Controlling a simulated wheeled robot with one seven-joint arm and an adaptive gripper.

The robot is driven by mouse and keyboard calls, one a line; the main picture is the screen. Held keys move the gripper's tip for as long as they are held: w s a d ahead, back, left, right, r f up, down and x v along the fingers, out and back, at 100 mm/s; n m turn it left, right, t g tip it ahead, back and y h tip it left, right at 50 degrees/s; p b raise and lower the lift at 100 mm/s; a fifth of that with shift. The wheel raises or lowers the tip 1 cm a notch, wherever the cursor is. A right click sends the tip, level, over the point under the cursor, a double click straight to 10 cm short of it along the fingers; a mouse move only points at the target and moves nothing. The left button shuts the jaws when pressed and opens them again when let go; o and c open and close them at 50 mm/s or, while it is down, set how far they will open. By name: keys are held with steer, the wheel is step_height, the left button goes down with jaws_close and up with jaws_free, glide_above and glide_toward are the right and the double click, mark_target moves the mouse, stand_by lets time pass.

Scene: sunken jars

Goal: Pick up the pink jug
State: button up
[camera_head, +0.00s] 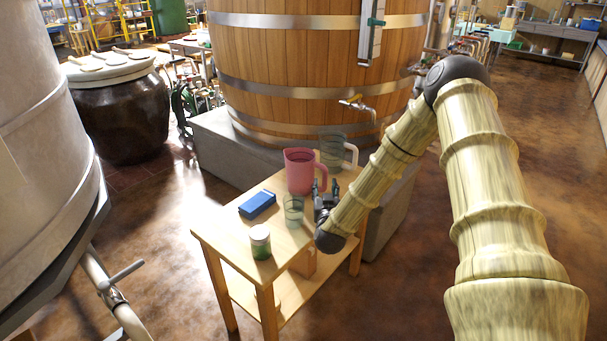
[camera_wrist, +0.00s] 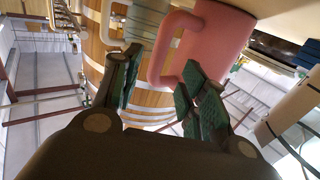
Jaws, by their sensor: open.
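The pink jug (camera_head: 299,172) stands upright on the small wooden table (camera_head: 209,235), with its handle toward the right. My gripper (camera_head: 326,187) is just in front of and to the right of it in the head view, low over the table. In the wrist view the pink jug (camera_wrist: 215,42) shows at the top, tilted by the camera angle, with its handle hanging near the open fingers. My gripper (camera_wrist: 158,82) is open there, its two green-padded fingers spread with nothing between them. I cannot tell whether a finger touches the jug.
A clear glass jug (camera_head: 333,148) stands just behind the pink one. A glass tumbler (camera_head: 293,211), a white-lidded jar (camera_head: 260,241) and a blue box (camera_head: 257,205) share the tabletop. A large wooden vat (camera_head: 290,70) with a tap rises behind the table.

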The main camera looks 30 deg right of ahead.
mark_target(325, 179)
steer(key=shift+w+d+f, duration=0.1)
steer(key=shift+w+d, duration=0.15)
steer(key=shift+w, duration=0.2)
steer(key=shift+w+d, duration=0.45)
steer(key=shift+w, duration=0.1)
steer(key=shift+x, duration=2.1)
jaws_close()
